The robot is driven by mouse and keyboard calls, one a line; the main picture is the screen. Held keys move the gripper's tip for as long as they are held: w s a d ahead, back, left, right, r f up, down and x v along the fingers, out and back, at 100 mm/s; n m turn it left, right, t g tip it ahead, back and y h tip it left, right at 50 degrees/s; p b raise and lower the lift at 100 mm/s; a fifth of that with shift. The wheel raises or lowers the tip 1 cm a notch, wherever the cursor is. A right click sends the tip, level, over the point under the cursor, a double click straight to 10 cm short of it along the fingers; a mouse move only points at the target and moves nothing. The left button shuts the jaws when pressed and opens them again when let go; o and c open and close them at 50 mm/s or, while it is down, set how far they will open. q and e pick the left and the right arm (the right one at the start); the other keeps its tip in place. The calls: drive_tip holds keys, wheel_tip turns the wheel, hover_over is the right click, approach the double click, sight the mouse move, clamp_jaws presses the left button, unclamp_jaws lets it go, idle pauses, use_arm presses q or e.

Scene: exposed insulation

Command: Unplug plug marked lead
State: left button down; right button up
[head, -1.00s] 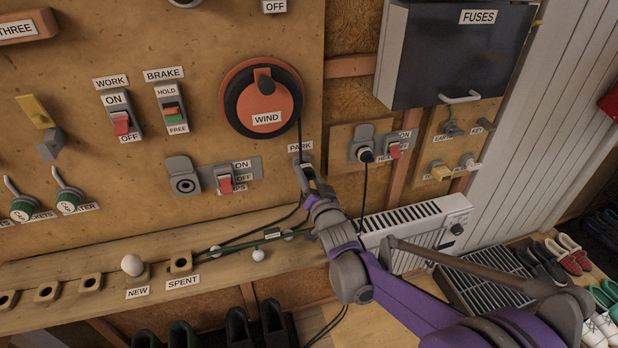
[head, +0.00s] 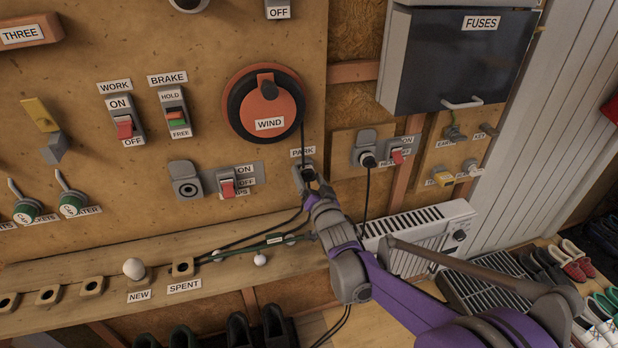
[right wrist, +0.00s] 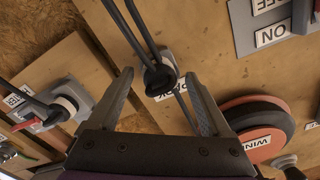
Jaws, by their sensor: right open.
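A black plug (head: 308,174) sits in the holder under the PARK label (head: 302,152). In the right wrist view the black plug (right wrist: 160,76) lies between my spread fingers, with dark cables running from it. A small label (head: 274,238) on the green-and-dark cable run above the shelf is too small to read, so I cannot confirm which plug is marked lead. My right gripper (head: 313,194) is open just below the PARK plug, holding nothing. Another black plug (head: 368,159) is in the heater socket to the right, its cable hanging down. My left gripper is not in view.
The WIND reel (head: 264,104) is above the PARK holder, and its cord hangs down to it. A switch with a red rocker (head: 227,188) is at the left. The radiator (head: 420,235) and wooden shelf (head: 110,262) lie below. The FUSES box (head: 460,60) is upper right.

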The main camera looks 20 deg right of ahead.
drive_tip(key=s, duration=1)
drive_tip(key=shift+s+d, duration=0.2)
drive_tip(key=shift+s, duration=0.2)
drive_tip(key=s+f+n+g+p, duration=0.3)
drive_tip(key=s+g+p, duration=0.7)
drive_tip(key=s, duration=1.7)
drive_tip(key=n+g, duration=0.2)
drive_tip(key=shift+s+n+g+h, duration=0.3)
drive_tip(key=shift+s+n, duration=0.1)
drive_tip(key=shift+f, duration=0.1)
idle(0.6)
